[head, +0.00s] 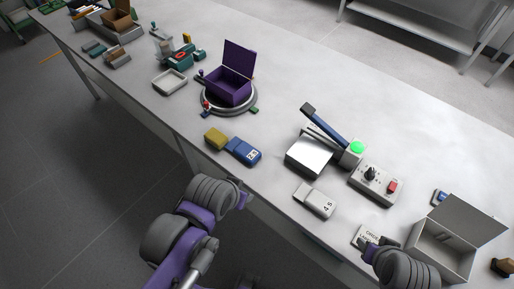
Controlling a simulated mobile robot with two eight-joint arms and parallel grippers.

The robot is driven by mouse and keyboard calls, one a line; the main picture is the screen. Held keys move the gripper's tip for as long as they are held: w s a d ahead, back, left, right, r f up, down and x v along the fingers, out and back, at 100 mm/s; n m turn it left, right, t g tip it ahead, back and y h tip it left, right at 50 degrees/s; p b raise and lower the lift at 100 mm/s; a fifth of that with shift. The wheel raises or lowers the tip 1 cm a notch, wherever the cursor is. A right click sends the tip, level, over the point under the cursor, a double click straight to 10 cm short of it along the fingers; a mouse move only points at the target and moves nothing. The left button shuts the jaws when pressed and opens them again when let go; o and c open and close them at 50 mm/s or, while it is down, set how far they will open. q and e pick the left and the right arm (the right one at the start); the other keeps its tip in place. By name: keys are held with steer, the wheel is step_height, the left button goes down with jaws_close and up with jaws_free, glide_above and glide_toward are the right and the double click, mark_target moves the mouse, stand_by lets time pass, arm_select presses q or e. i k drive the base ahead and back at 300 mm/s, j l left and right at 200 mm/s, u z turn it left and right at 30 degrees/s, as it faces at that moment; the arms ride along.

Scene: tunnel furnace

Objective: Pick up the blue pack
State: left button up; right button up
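The blue pack (238,149) lies on the white table near its front edge, in the middle of the head view. It has a white label with small dark figures at its right end. A yellow block (216,138) lies against or close to its left end. My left gripper (243,199) is at the table's front edge, below the blue pack and apart from it. Its fingers are too small to tell open from shut. My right gripper (374,243) is at the lower right beside a white card (366,233), far from the blue pack. Its fingers are partly hidden by its wrist.
A purple open box (231,88) stands on a round base behind the blue pack. A device with a blue lever (325,125) and green light, a control box (375,184), a grey pack (315,201) and an open grey box (446,247) stand to the right.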

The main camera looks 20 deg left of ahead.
mark_target(244, 151)
steer(key=k+u, duration=0.1)
steer(key=u, duration=0.35)
steer(key=j+u, duration=0.15)
steer(key=u, duration=0.25)
steer(key=k+j+u, duration=0.1)
steer(key=u, duration=0.35)
steer(key=j+u, duration=0.1)
steer(key=u, duration=0.35)
